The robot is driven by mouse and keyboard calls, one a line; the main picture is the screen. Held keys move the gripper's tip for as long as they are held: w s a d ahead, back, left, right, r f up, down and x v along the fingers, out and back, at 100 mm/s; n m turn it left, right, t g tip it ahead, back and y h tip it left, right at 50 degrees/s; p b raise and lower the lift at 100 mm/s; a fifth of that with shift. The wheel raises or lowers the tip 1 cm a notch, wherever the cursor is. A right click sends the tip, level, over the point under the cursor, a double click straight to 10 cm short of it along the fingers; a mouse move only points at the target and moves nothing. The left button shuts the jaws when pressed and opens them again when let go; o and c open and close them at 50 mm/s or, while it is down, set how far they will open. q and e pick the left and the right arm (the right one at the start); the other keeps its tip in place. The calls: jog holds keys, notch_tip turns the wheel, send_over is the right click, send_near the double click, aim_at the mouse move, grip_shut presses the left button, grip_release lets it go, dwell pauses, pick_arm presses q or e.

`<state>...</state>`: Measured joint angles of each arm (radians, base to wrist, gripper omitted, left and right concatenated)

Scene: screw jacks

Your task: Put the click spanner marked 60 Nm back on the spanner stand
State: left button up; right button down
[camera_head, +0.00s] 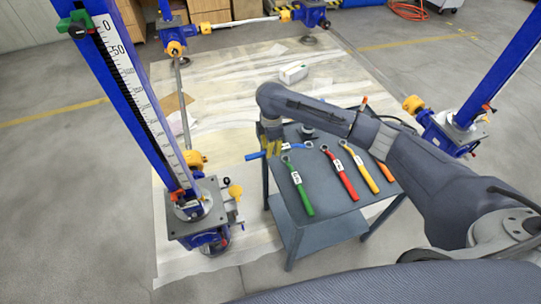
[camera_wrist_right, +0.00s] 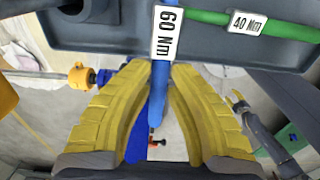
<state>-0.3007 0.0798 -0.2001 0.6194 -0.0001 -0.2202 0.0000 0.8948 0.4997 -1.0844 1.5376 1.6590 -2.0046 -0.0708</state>
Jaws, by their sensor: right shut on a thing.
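The blue click spanner (camera_head: 293,146) lies across the far left corner of the dark table, its ring head to the right. Its handle end sticks out past the table's left edge. In the right wrist view its white label (camera_wrist_right: 166,34) reads 60 Nm. My right gripper (camera_head: 271,151) is shut around the blue handle, which shows between the yellow fingers in the wrist view (camera_wrist_right: 158,95). I cannot tell whether the spanner touches the table. A small dark fixture (camera_head: 307,131) stands behind it; I cannot tell if this is the spanner stand. My left gripper is not in view.
On the table (camera_head: 325,222) lie a green spanner (camera_head: 303,197), labelled 40 Nm in the wrist view (camera_wrist_right: 205,17), a red one (camera_head: 346,181), a yellow one (camera_head: 367,178) and an orange one (camera_head: 383,171). Blue screw jacks (camera_head: 205,215) stand either side. A white box (camera_head: 293,72) lies behind.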

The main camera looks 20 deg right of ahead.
jog(key=shift+f, duration=2.25)
jog(key=c, duration=1.4)
grip_release()
jog(key=shift+f, duration=0.1)
notch_tip(320, 180, up, 13)
jog(key=shift+d+f, duration=0.1)
